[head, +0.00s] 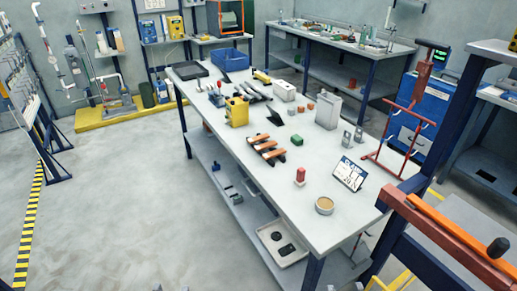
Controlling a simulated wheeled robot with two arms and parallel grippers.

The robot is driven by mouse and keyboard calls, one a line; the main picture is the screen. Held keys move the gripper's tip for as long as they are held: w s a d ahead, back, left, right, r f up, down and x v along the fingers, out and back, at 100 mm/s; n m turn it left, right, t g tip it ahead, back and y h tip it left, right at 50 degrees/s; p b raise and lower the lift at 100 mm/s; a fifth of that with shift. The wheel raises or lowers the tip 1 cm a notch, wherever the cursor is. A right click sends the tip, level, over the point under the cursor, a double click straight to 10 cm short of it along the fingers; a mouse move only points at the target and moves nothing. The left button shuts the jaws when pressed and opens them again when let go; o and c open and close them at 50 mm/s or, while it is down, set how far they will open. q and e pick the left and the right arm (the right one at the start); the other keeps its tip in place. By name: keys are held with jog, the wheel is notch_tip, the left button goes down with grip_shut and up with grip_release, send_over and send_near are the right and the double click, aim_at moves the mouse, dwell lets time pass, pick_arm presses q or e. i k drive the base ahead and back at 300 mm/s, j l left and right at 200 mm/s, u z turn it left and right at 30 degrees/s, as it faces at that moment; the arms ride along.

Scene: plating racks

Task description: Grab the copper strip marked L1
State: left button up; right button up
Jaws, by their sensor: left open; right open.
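Three short copper strips (267,146) lie side by side on black supports near the middle of the long grey workbench (225,135). Any markings on them are too small to read, so I cannot tell which one is L1. Neither of my grippers shows in the head view.
A tilted sign (349,174), a round tan dish (324,205) and a red frame (398,150) stand towards the right end. Open floor lies left.

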aim_at(276, 153)
jog(key=z, duration=0.3)
jog(key=i+j+z, duration=0.15)
jog(key=j+z, duration=0.15)
jog(key=i+j+z, duration=0.1)
jog(key=j+z, duration=0.5)
jog(key=j, duration=0.15)
jog(key=i, duration=0.05)
